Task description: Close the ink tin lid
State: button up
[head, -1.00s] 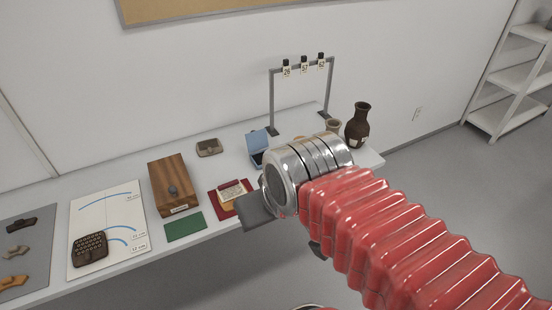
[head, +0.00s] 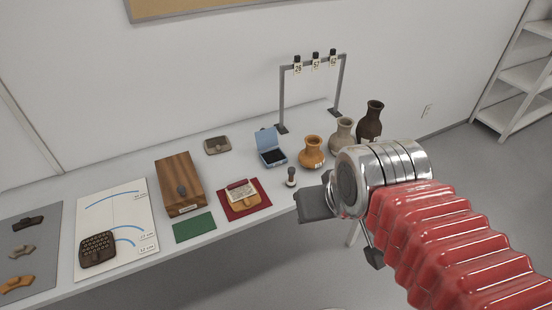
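The ink tin (head: 272,157) is a small blue box on the table, with a dark ink pad inside. Its blue lid (head: 266,141) stands open, raised at the back of the tin. My gripper (head: 314,203) is at the table's front edge, to the right of and nearer than the tin, apart from it. Only its dark grey side shows, so its finger opening cannot be made out.
An orange vase (head: 312,153), a grey vase (head: 341,135) and a dark vase (head: 369,122) stand right of the tin. A small dark-handled stamp (head: 291,177) stands before it. A tag rack (head: 313,66) rises behind. A wooden box (head: 179,183) is at left.

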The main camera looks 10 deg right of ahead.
aim_at(267, 139)
jog(key=u, duration=0.05)
jog(key=i, duration=1)
jog(key=u, duration=1.5)
jog(key=k, duration=0.8)
jog(key=z, duration=0.05)
